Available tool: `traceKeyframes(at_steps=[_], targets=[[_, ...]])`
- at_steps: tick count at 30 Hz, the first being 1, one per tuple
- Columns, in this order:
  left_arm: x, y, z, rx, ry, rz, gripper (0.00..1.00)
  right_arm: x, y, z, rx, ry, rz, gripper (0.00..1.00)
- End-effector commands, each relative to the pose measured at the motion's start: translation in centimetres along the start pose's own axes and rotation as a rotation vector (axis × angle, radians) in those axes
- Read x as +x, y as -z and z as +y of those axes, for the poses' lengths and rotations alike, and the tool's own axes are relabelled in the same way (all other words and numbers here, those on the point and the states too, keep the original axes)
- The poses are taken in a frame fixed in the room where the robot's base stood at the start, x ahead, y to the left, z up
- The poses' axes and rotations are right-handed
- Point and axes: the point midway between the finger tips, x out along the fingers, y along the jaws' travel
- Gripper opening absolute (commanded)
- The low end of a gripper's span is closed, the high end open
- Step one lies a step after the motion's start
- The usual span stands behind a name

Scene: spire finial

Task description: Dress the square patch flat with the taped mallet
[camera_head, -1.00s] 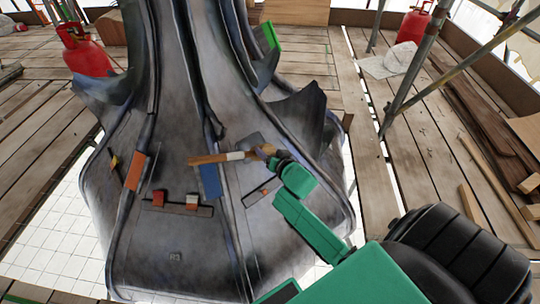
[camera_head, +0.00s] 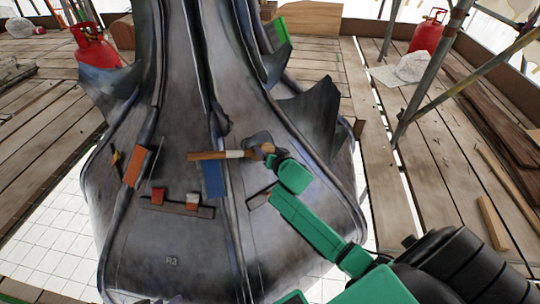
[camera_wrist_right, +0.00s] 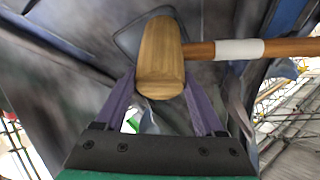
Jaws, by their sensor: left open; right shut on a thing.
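The mallet (camera_head: 207,156) has a wooden handle with a white tape band and a wooden head, which shows large in the right wrist view (camera_wrist_right: 160,55). My right gripper (camera_head: 270,156) is shut on the mallet's head, a purple finger on each side, and the handle points left in the head view. The dark square patch (camera_head: 257,138) lies on the grey metal skirt right behind the head, which partly covers it in the wrist view (camera_wrist_right: 128,42). I cannot tell whether they touch. Only the tips of my left gripper (camera_head: 158,300) show at the bottom edge, apart and empty.
The flared metal spire (camera_head: 150,235) bears raised seams, an orange block (camera_head: 136,167), a blue strip (camera_head: 213,180) and a ledge with small blocks (camera_head: 178,207). A torn metal flap (camera_head: 312,115) stands up right of the patch. Scaffold poles (camera_head: 430,75) and red cylinders stand beyond.

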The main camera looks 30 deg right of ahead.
Motion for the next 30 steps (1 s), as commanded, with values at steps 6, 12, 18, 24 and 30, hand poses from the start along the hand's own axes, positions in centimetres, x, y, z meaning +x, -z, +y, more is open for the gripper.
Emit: traceKeyframes(at_steps=[6,12,18,24,30], targets=[[-1.3,0.0,-0.5,-0.003,0.017,-0.039,0.5,-0.5,0.6,-0.2,0.001,0.002,0.003,0.04],[-4.4,-1.1,-2.1,-0.023,0.07,-0.177,0.5,-1.3,0.9,-0.2,0.0,0.002,0.003,0.04],[-5.1,-2.6,-3.7,-0.054,0.116,-0.296,0.5,-2.7,1.6,-0.2,0.001,0.001,0.004,0.04],[-4.3,-3.5,-4.3,-0.064,0.131,-0.328,0.5,-3.0,1.6,-0.1,0.001,0.001,0.005,0.04],[-3.7,-3.7,-4.5,-0.065,0.133,-0.326,0.5,-2.9,1.5,-0.1,0.002,0.001,0.006,0.04]])
